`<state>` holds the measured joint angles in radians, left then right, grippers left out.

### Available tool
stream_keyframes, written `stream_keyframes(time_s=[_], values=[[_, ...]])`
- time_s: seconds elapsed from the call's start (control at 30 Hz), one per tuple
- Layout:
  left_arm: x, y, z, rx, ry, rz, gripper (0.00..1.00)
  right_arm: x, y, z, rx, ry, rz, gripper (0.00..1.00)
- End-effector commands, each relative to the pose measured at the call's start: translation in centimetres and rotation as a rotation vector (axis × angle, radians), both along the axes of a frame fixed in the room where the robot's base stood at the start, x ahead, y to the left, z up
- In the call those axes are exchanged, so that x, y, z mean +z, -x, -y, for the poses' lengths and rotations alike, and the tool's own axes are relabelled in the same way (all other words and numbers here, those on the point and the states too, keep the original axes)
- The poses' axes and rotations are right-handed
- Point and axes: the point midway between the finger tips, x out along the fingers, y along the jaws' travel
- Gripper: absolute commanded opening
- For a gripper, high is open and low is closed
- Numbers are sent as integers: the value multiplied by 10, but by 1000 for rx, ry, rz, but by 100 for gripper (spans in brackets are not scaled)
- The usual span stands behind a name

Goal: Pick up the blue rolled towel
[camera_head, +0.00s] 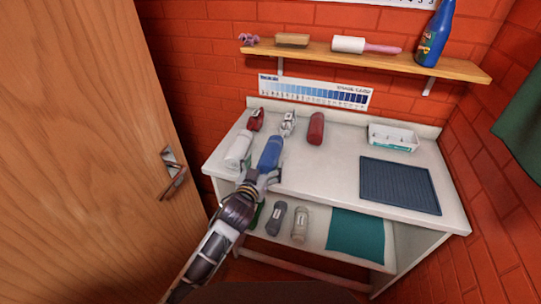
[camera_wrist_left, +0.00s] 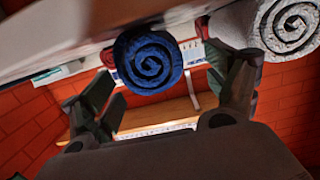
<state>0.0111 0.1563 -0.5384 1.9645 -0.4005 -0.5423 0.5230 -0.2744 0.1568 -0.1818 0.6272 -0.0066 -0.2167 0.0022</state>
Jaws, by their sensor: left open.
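The blue rolled towel (camera_head: 270,152) lies on the white table top, near its front left edge. In the left wrist view its spiral end (camera_wrist_left: 149,62) faces me, between and beyond the fingers. My left gripper (camera_head: 261,178) is open at the near end of the blue towel. In the left wrist view the left gripper's fingers (camera_wrist_left: 165,95) stand wide apart with nothing between the tips. I cannot tell from the head view whether a finger touches the towel. My right gripper is in neither view.
A white rolled towel (camera_head: 238,149) lies close on the left, a red one (camera_head: 316,128) to the right. A white tray (camera_head: 392,137) and dark blue mat (camera_head: 399,185) are further right. Grey rolls (camera_head: 300,224) lie on the lower shelf. A wooden door (camera_head: 85,150) stands left.

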Motion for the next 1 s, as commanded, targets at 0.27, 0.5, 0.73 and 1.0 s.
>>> stream_keyframes(time_s=[0.27, 0.5, 0.73, 1.0], values=[[-1, -6, 3, -1, 1, 0, 87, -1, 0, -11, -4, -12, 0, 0], [-1, -6, 2, 0, 1, 0, 87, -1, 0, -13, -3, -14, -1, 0], [-3, -14, 4, 0, 0, 0, 87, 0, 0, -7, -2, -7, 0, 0], [-8, -35, 10, -1, 0, 1, 87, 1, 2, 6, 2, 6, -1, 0]])
